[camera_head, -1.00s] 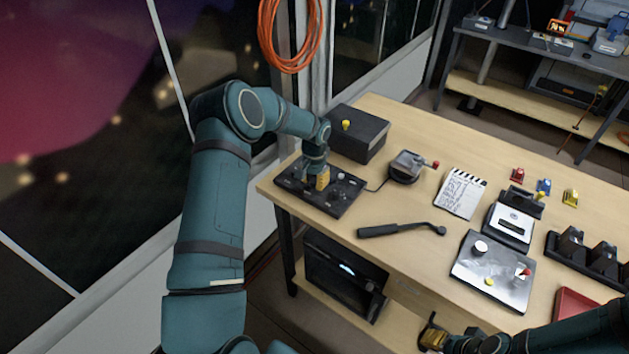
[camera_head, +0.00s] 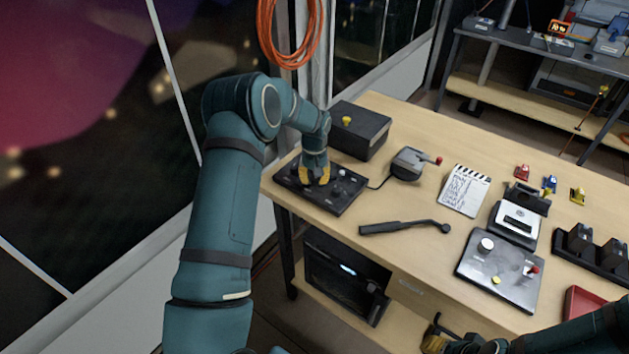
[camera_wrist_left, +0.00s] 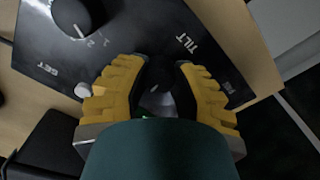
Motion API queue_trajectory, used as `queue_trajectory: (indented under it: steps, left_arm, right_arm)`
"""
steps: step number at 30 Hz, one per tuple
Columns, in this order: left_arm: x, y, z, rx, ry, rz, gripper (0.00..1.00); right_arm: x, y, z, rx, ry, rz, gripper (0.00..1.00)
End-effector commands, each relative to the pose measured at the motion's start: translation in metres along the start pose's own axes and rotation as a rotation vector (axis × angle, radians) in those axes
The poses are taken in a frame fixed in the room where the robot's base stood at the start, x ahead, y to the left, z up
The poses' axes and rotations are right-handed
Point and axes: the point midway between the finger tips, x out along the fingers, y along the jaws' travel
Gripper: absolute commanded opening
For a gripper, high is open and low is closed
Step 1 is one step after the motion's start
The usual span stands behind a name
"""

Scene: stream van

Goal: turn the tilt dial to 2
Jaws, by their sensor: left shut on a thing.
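A black control panel (camera_head: 345,192) lies at the near left corner of the wooden table; it also shows in the left wrist view (camera_wrist_left: 45,50) with TILT and SET lettering. My left gripper (camera_head: 315,180) points down onto it. In the left wrist view its yellow fingers (camera_wrist_left: 156,75) are on both sides of a dark round dial (camera_wrist_left: 155,93) beside the TILT lettering, shut on it. The dial's numbers are hidden or too dark to read. Another black knob (camera_wrist_left: 75,14) with a white line and numbers stands apart. My right gripper (camera_head: 434,338) is at the bottom edge, partly hidden.
A black box with a yellow knob (camera_head: 358,133) stands behind the panel. A grey device with a red knob (camera_head: 410,163), a dark bar tool (camera_head: 400,227), a clapper-topped sheet (camera_head: 465,190) and a second panel (camera_head: 515,280) lie to the right.

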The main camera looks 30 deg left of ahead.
Motion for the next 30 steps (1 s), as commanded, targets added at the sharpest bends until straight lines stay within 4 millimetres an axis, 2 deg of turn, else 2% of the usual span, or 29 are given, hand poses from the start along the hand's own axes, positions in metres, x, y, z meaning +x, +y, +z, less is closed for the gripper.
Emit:
queue_trajectory:
  steps: [6, 15, 30]
  left_arm:
    - [0.0001, 0.0002, -0.0004, -0.185, 0.002, 0.000, 0.00]
    - [-0.0005, 0.0005, -0.0003, -0.366, 0.001, 0.001, 0.00]
    - [-0.0004, 0.0001, -0.0002, -0.452, 0.000, 0.001, 0.00]
  right_arm:
    - [0.0069, 0.0022, 0.0011, -0.001, -0.001, 0.001, 0.47]
    - [0.0092, 0.0030, 0.0029, -0.002, -0.005, 0.000, 0.47]
    - [0.0100, 0.0033, 0.0035, -0.003, -0.006, 0.000, 0.47]
